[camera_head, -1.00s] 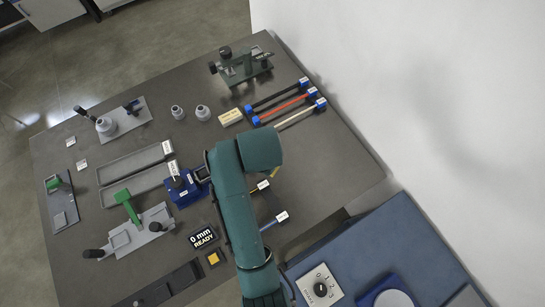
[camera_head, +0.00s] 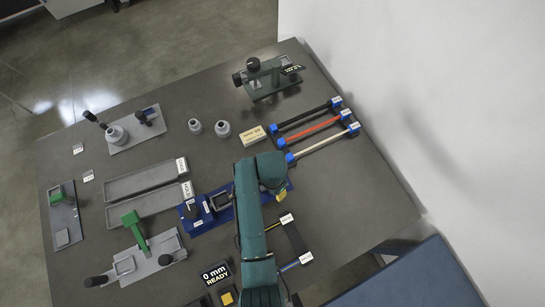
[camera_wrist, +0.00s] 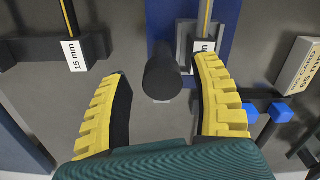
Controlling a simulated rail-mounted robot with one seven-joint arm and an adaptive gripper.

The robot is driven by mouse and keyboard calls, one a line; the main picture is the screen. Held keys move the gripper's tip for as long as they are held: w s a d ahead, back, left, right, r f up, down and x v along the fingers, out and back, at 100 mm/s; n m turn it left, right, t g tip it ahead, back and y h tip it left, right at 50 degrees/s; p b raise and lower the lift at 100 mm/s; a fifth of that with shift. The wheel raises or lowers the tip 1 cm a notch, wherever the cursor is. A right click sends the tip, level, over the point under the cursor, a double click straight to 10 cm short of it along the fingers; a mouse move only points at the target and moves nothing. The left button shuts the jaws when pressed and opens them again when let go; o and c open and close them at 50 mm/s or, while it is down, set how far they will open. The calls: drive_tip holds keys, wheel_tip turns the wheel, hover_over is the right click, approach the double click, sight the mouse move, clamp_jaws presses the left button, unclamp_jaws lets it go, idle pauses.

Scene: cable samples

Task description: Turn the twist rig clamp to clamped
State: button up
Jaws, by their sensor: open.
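A long blue rig, apparently the twist rig (camera_head: 222,220), lies mid-table in the head view. It has a black knob (camera_head: 190,211) at its left and a dark square frame beside it; my arm covers its right part. In the wrist view, my gripper (camera_wrist: 163,68) is open, with its yellow ridged fingers spread. A dark rounded handle (camera_wrist: 163,75), possibly the clamp's, shows between the fingertips with a gap on both sides. A blue plate (camera_wrist: 225,40) and a grey holder with a yellow rod lie behind the right finger. Whether the clamp is clamped cannot be told.
A bracket labelled 15 mm (camera_wrist: 72,55) stands left of my gripper. Blue-ended cable samples (camera_head: 315,132) and a tan block (camera_head: 252,136) lie to the right. Grey trays (camera_head: 145,180) and a green-handled fixture (camera_head: 140,250) stand left.

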drive_tip(key=shift+f, duration=0.3)
drive_tip(key=shift+w, duration=0.1)
clamp_jaws()
